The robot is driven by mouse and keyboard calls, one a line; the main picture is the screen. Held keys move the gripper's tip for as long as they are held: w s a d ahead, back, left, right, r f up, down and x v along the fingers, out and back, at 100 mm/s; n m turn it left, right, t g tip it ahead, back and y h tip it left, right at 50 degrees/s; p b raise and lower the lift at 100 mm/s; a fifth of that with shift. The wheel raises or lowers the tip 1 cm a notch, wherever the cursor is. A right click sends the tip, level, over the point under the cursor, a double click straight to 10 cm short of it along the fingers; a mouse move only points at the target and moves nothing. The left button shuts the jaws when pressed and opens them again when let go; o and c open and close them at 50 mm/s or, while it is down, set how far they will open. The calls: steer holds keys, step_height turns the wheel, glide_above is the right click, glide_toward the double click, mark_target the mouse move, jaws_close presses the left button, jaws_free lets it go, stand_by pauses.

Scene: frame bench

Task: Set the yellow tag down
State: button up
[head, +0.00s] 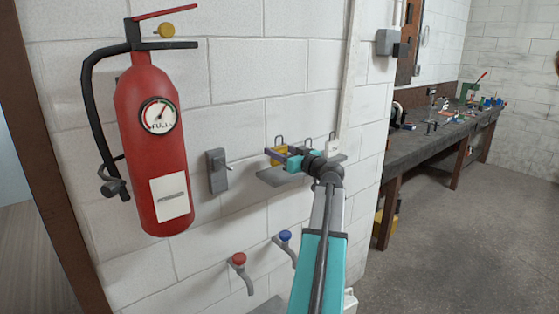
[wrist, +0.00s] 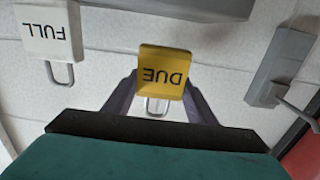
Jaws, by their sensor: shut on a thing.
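The yellow tag (wrist: 162,70) reads "DUE", upside down in the wrist view, with a metal shackle. My gripper (wrist: 162,88) is shut on it, one dark finger at each side. In the head view the yellow tag (head: 278,156) and my gripper (head: 280,152) are at the left end of a small grey wall shelf (head: 275,179). The shelf's edge also shows in the wrist view (wrist: 190,8), with a strip of wall visible between it and the tag. I cannot tell whether the tag touches the shelf.
A grey switch box (head: 217,170) and a red fire extinguisher (head: 152,140) are on the wall to the left.

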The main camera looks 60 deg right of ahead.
mark_target(279, 165)
steer(key=shift+f+p, duration=0.85)
steer(key=shift+f, duration=0.9)
steer(key=shift+f, duration=0.15)
steer(key=o, duration=1.1)
steer(key=shift+c, duration=0.2)
steer(key=shift+s+r, duration=0.15)
steer(key=shift+r, duration=0.05)
steer(key=b+v, duration=0.4)
steer(key=v, duration=0.8)
